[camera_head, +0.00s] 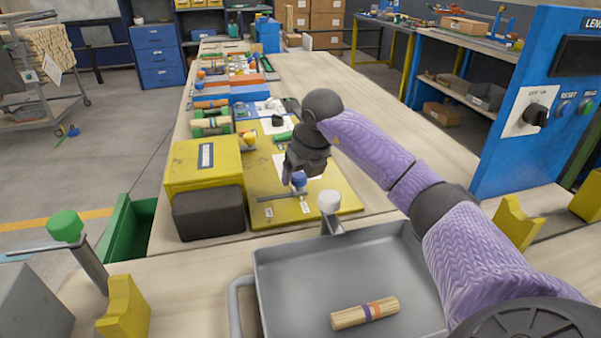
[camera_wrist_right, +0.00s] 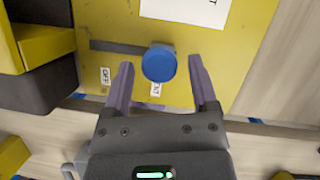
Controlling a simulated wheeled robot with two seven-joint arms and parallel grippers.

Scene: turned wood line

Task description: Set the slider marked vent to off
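The slider's round blue knob (camera_wrist_right: 158,63) stands at the right part of a dark slot (camera_wrist_right: 112,47) in a yellow panel (camera_head: 340,207). In the right wrist view, a white label reading OFF (camera_wrist_right: 105,76) is near the slot's left end. A second label (camera_wrist_right: 157,88) below the knob is partly readable, ending in "NT". My right gripper (camera_wrist_right: 161,66) is open, with the knob between its fingertips and a gap on each side. In the head view, the knob (camera_head: 299,179) shows just below my right gripper (camera_head: 297,168). My left gripper is not in view.
A yellow box (camera_head: 185,165) and a black block (camera_head: 209,213) stand left of the panel. A blue control cabinet (camera_head: 520,150) is at the right.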

